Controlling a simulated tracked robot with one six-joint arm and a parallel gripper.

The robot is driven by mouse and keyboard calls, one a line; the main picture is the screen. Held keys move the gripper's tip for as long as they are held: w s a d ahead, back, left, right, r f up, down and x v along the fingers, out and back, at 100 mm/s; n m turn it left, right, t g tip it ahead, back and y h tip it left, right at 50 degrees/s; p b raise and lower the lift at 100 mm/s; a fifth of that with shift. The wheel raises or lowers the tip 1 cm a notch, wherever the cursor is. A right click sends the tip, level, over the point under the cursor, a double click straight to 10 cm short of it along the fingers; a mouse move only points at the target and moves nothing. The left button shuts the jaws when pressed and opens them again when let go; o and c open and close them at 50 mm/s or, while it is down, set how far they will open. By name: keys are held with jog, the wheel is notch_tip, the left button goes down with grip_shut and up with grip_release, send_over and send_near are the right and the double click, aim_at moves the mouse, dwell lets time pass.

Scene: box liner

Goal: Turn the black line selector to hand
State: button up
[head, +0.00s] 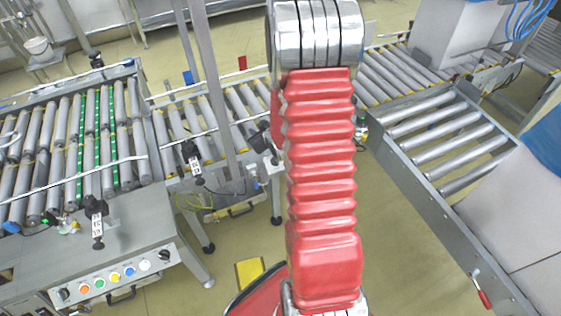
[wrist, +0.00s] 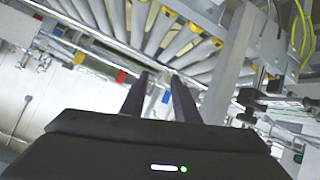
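The control panel (head: 112,276) is on the front of the conveyor table at the lower left of the head view. It carries a black selector knob (head: 64,294) at its left end and another black selector knob (head: 164,255) at its right end. Coloured buttons sit between them. I cannot tell which knob is the line selector or read its position. My gripper (wrist: 161,82) shows in the wrist view with two dark fingers apart and nothing visible between them. The head view does not show the gripper. I cannot make out the panel in the wrist view.
A roller conveyor (head: 70,150) stands behind the panel, with a grey upright post (head: 212,85) beside it. Another roller conveyor (head: 445,140) runs along the right, with a red-handled lever (head: 482,292). Yellow floor lies open between them. Rollers (wrist: 150,28) fill the top of the wrist view.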

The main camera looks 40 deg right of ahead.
jog(key=t, duration=0.2)
send_over(276, 159)
jog(key=s+a, duration=0.1)
jog(key=a, duration=0.3)
notch_tip(276, 159, down, 8)
jog(key=r, duration=0.1)
jog(key=s+d+f+t, duration=0.1)
jog(key=s+f, duration=0.3)
jog(key=f, duration=0.3)
jog(key=s+a+f+m+t+h, duration=0.1)
jog(key=s+f+m+t, duration=0.2)
jog(key=s+f, duration=0.4)
jog(key=s, duration=0.3)
jog(key=shift+a+m+h, duration=0.2)
jog(key=shift+m+h, duration=0.1)
jog(key=shift+f, duration=0.1)
jog(key=x, duration=1.3)
jog(key=shift+w+d, duration=0.15)
jog(key=shift+w, duration=0.2)
